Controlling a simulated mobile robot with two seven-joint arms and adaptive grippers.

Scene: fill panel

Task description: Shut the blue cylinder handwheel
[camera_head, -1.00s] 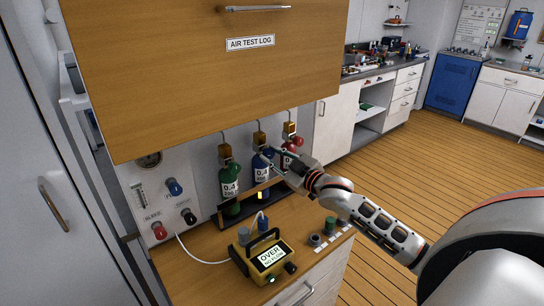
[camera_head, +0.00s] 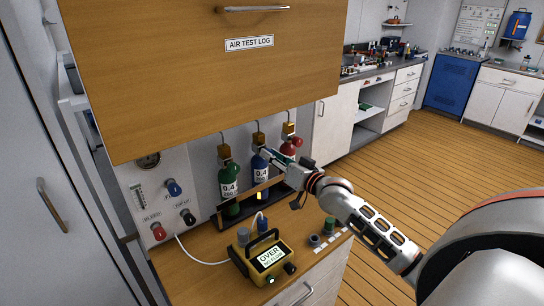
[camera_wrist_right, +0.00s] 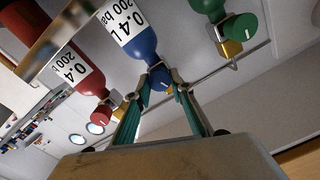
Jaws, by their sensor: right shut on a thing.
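The blue cylinder (camera_head: 261,175) stands in the rack between a green cylinder (camera_head: 229,184) and a red cylinder (camera_head: 288,151). Its blue handwheel (camera_wrist_right: 158,77) sits below a brass valve in the wrist view, which looks tilted and nearly upside down. My right gripper (camera_head: 267,152) reaches the top of the blue cylinder from the right. In the wrist view its green fingers (camera_wrist_right: 161,86) are on both sides of the handwheel and closed on it. In the head view the fingers partly hide the handwheel. My left gripper is not in view.
The green handwheel (camera_wrist_right: 241,25) and red handwheel (camera_wrist_right: 101,115) are close on either side. A wooden cabinet (camera_head: 200,80) hangs above. A yellow meter (camera_head: 262,260) reading OVER stands on the counter in front. A panel with knobs (camera_head: 165,195) is at left.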

